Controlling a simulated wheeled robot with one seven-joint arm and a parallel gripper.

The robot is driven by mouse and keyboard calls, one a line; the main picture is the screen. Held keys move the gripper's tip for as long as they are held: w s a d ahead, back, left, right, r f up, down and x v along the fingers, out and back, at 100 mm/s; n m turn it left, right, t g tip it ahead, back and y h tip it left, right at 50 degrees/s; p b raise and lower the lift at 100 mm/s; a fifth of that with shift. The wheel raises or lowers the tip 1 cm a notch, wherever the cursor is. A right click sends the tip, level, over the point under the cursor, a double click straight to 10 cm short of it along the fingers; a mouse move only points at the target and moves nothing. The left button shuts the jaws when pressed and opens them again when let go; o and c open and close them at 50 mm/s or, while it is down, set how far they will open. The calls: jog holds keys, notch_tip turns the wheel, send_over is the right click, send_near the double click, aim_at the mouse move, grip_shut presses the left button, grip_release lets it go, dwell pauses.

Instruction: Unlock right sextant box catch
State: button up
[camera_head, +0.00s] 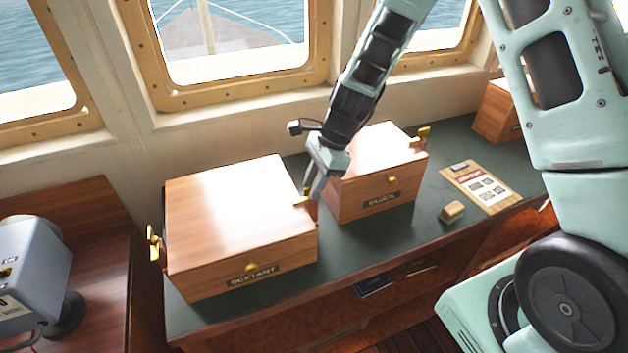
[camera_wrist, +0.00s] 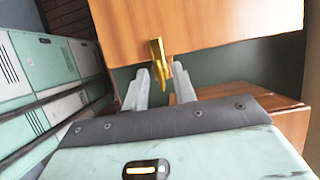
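The sextant box (camera_head: 225,215) is a brown wooden box with a closed lid, at left centre of the counter in the head view. Its brass right catch (camera_head: 301,201) is on the box's right side, partly hidden by my gripper. In the wrist view the brass catch (camera_wrist: 157,62) stands out from the wooden side (camera_wrist: 200,25). My gripper (camera_head: 314,190) is at this catch; in the wrist view its two fingers (camera_wrist: 160,85) are apart, with the catch's end between their tips. I cannot tell if they touch it. The left catch (camera_head: 153,243) sticks out on the other side.
A second, smaller wooden box (camera_head: 375,170) with brass catches stands close to the right of my gripper. A clipboard (camera_head: 482,186) and a small tan block (camera_head: 452,211) lie farther right. Windows run behind the green counter (camera_head: 350,240). A grey device (camera_head: 35,280) stands at far left.

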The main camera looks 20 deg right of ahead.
grip_shut()
jog(key=shift+n, duration=0.3)
jog(key=n+g+p, duration=0.1)
jog(key=n, duration=0.1)
jog(key=shift+w+n, duration=0.15)
jog(key=shift+n, duration=0.25)
jog(key=n, duration=0.1)
jog(key=n+g, duration=0.1)
jog(key=n, duration=0.1)
jog(key=shift+w+a+n+g+h, duration=0.1)
jog(key=shift+n+g+h, duration=0.2)
jog(key=n+h, duration=0.1)
jog(key=n, duration=0.1)
jog(key=n+g, duration=0.1)
jog(key=n, duration=0.2)
jog(key=shift+a+h, duration=0.1)
jog(key=shift+h, duration=0.3)
jog(key=n+h, duration=0.1)
jog(key=n, duration=0.2)
jog(key=n+h, duration=0.1)
jog(key=n, duration=0.1)
jog(key=shift+w+a+n+g+b, duration=0.1)
jog(key=shift+n+g+b, duration=0.3)
